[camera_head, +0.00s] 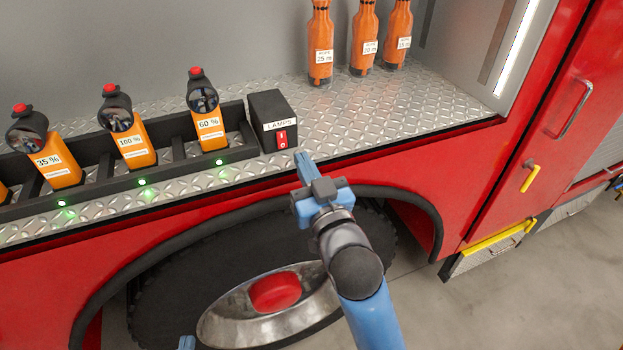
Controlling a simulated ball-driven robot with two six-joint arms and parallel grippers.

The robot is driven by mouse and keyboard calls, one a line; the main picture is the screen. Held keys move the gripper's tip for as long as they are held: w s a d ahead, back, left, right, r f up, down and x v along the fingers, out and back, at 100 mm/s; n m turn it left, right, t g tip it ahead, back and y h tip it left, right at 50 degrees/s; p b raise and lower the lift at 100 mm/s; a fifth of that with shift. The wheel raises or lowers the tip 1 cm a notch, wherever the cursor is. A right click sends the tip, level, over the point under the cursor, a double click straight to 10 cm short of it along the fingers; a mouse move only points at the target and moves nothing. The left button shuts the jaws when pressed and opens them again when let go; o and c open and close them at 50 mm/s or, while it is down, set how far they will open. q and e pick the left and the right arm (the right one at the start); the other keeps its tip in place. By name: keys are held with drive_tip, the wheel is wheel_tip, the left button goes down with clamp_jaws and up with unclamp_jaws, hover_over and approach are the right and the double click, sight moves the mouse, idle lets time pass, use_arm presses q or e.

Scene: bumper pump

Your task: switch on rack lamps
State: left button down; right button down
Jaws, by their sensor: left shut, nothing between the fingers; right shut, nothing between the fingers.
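The black switch box (274,110) labelled LAMPS stands at the right end of the black lamp rack (237,127). Its red rocker switch (282,140) is on the front face, marked I above and O below. Orange lamps with black heads stand in the rack, labelled 35 % (57,168), 100 % (132,146) and 60 % (209,130). My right gripper (303,162) is shut and empty, just right of and slightly below the switch, apart from it in the picture. Only a blue tip of my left gripper (187,342) shows at the bottom edge, shut and empty.
Small green lights glow on the rack front below the lamps. Three orange bottles (364,40) stand at the back of the treadplate shelf (385,115). The red truck side and a wheel (275,300) lie below the shelf edge. The right shelf area is clear.

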drive_tip(key=s, duration=0.2)
drive_tip(key=s+d, duration=0.1)
drive_tip(key=shift+r, duration=0.25)
drive_tip(key=shift+s, duration=0.1)
